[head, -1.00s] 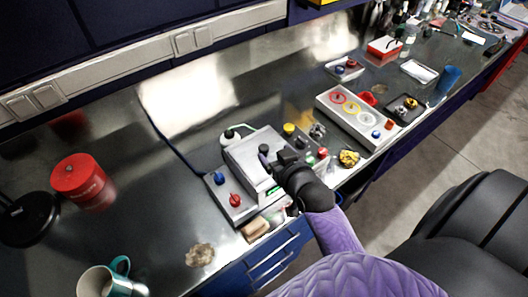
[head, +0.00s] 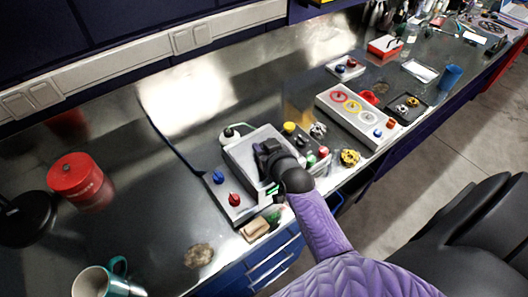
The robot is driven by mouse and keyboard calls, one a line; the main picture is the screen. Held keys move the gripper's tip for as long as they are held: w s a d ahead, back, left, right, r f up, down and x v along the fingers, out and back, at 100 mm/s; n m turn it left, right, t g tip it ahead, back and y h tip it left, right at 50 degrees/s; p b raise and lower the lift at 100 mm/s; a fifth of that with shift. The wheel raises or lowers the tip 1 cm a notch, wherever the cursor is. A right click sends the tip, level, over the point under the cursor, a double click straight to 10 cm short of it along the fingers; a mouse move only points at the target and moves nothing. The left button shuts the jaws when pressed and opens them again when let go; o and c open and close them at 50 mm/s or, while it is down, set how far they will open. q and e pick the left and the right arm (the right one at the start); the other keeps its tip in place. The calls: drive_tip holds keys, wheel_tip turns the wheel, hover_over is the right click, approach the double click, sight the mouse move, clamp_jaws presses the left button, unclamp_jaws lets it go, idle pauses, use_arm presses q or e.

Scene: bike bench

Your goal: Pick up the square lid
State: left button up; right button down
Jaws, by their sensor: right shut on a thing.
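The square lid (head: 241,153) is a light grey plate on top of a pale box on the bench; in the earlier picture it has a dark knob at its middle. My right gripper (head: 266,152) is over the lid's middle, shut on the knob, which it hides along with the lid's right part. I cannot tell whether the lid is touching the box or slightly raised. My left gripper is not in view.
A board with a blue knob (head: 218,177) and a red knob (head: 234,199) lies left of the box. A yellow-black knob (head: 349,157) and a panel with coloured rings (head: 352,107) are to the right. A red canister (head: 80,181) stands far left; the bench between is mostly clear.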

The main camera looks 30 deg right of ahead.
wheel_tip(320, 180, up, 10)
drive_tip(key=p, duration=0.3)
wheel_tip(320, 180, down, 9)
drive_tip(key=b, duration=0.2)
drive_tip(key=shift+b, duration=0.3)
drive_tip(key=shift+f, duration=0.3)
drive_tip(key=shift+f, duration=0.2)
drive_tip(key=shift+c, duration=1.8)
unclamp_jaws()
